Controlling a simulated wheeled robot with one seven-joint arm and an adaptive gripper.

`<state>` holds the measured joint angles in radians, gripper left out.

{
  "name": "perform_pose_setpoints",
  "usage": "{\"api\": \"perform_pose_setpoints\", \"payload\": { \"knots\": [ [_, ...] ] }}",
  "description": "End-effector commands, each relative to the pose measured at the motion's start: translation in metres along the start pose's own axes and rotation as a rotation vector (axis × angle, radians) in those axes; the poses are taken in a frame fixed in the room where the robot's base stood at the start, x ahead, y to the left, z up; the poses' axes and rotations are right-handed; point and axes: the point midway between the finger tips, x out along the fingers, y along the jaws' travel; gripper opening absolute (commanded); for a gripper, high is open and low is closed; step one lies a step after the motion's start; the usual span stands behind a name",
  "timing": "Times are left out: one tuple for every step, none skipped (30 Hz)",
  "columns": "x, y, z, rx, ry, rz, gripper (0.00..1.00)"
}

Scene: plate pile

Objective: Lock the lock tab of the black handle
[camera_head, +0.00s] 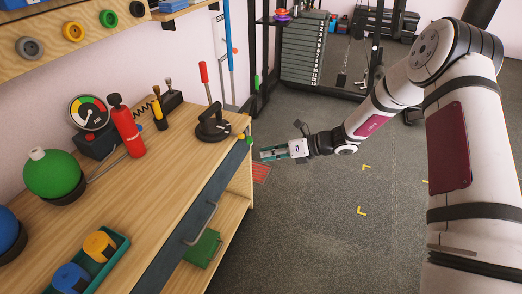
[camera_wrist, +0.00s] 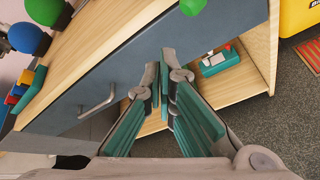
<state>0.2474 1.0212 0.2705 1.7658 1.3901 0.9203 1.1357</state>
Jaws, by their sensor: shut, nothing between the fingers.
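A black handle (camera_head: 213,122) on a round black base stands near the far right end of the wooden workbench. Its lock tab is too small to make out, and I cannot tell its position. My gripper (camera_head: 263,154) is to the right of the bench end, apart from the handle and over the floor side. In the wrist view my gripper (camera_wrist: 164,76) has its teal-padded fingers together at the tips, empty, in front of the bench's dark drawer front (camera_wrist: 120,75). The black handle cannot be made out in the wrist view.
The workbench (camera_head: 150,195) also holds a red-handled lever (camera_head: 204,82), a red cylinder (camera_head: 126,125), a gauge (camera_head: 89,113) and a green ball (camera_head: 53,173). A drawer pull (camera_head: 201,224) sticks out from its front. A green box (camera_head: 204,248) sits on the lower shelf. Open floor lies right.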

Motion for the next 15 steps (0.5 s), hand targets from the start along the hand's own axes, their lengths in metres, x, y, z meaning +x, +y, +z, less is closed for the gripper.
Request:
{"api": "perform_pose_setpoints", "payload": {
  "knots": [
    [0.01,0.0,-0.001,-0.001,0.001,0.003,0.0],
    [0.015,0.0,-0.002,-0.001,0.002,0.003,0.0],
    [0.023,0.0,-0.002,-0.001,0.003,0.003,0.0],
    [0.029,0.0,-0.003,-0.001,0.003,0.004,0.0],
    [0.035,0.0,-0.003,0.0,0.002,0.004,0.0],
    [0.043,-0.001,-0.003,-0.001,0.003,0.003,0.0],
    [0.049,-0.001,-0.003,-0.002,0.003,0.003,0.0],
    [0.055,-0.001,-0.003,-0.002,0.003,0.002,0.0],
    [0.063,-0.001,-0.002,-0.001,0.002,0.002,0.0],
    [0.069,-0.001,-0.003,-0.001,0.002,0.003,0.0],
    [0.075,0.0,-0.003,-0.002,0.003,0.003,0.0],
    [0.082,-0.001,-0.003,-0.001,0.002,0.002,0.0],
    [0.087,-0.001,-0.003,-0.001,0.002,0.002,0.0],
    [0.093,-0.001,-0.003,-0.001,0.002,0.002,0.0],
    [0.085,-0.002,0.009,-0.006,-0.002,-0.003,0.0]
  ]
}}
